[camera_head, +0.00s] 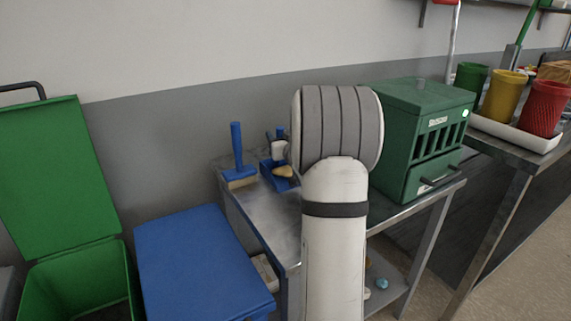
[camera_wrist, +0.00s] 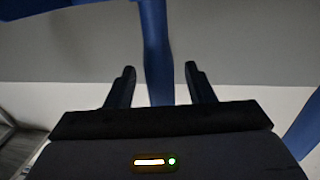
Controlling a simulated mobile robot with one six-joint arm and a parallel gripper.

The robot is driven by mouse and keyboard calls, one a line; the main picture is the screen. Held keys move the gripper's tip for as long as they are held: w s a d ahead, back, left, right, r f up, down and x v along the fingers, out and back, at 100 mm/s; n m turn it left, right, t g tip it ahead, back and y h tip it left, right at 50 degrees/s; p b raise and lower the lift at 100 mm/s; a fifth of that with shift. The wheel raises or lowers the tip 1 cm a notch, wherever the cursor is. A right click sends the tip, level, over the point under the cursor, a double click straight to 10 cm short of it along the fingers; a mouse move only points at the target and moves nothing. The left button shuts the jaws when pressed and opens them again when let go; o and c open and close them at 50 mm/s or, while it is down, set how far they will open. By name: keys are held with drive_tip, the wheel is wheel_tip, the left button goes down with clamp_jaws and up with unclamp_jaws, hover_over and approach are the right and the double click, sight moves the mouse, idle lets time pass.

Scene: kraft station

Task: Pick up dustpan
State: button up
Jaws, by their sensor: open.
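The blue dustpan (camera_head: 277,178) lies on the metal table, with a tan item on it; my arm hides its right side. A blue upright handle rises just behind it. My gripper (camera_wrist: 159,68) is open in the wrist view. A blue handle (camera_wrist: 157,45) stands between its two dark fingers, with a gap visible on each side. It looks like the dustpan's handle, but I cannot tell for certain. In the head view my gripper is mostly hidden behind my own arm, close to the dustpan.
A blue brush (camera_head: 238,170) with an upright handle stands left of the dustpan. Another blue bar (camera_wrist: 306,125) shows at the wrist view's right edge. A green slotted box (camera_head: 410,135) stands right on the metal table (camera_head: 285,222). A blue box (camera_head: 195,255) and open green bin (camera_head: 70,285) are left.

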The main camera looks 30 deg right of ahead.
drive_tip(key=shift+c, duration=0.4)
clamp_jaws()
